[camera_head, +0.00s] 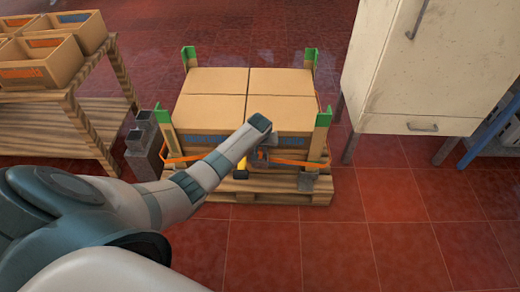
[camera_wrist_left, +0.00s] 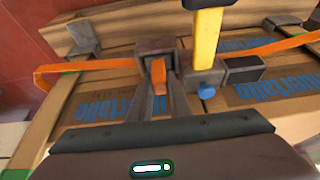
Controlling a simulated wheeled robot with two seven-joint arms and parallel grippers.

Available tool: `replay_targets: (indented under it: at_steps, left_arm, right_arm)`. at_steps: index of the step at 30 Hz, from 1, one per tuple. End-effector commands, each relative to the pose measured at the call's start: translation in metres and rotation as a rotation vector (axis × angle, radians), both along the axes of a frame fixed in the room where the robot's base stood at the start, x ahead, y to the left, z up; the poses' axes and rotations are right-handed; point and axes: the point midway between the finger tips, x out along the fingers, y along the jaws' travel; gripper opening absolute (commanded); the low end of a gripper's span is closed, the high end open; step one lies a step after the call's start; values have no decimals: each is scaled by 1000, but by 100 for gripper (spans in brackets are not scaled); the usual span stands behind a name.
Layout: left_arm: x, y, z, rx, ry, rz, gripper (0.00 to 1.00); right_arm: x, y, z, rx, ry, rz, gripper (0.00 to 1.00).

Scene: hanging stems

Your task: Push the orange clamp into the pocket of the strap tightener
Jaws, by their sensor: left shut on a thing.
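The strap tightener (camera_wrist_left: 158,47) is a dark grey body on the orange strap, seen in the left wrist view with a yellow handle (camera_wrist_left: 207,38) and a blue knob (camera_wrist_left: 206,91) on its right part. My left gripper (camera_wrist_left: 160,88) is shut on the orange clamp (camera_wrist_left: 158,76), which sits between its fingertips right at the tightener's grey block. Whether the clamp is inside the pocket I cannot tell. In the head view my left gripper (camera_head: 260,156) is at the front of the boxes, and the yellow handle (camera_head: 242,170) shows beside it. My right gripper is not in view.
Cardboard boxes (camera_head: 210,83) with green corner posts (camera_head: 190,57) stand on a wooden pallet (camera_head: 225,194), with the orange strap (camera_head: 300,161) across their front. A wooden rack (camera_head: 75,105) stands left, a white cabinet (camera_head: 420,75) right. The red floor in front is clear.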

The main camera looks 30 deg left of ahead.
Motion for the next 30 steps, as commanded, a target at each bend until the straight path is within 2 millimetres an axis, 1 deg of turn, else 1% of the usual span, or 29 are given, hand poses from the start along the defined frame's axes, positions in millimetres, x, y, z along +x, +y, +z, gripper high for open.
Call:
replay_targets:
  at_steps: [30]
  left_arm:
    - [0, 0, -6, 0, 0, 0, 0]
  right_arm:
    - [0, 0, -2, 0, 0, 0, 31]
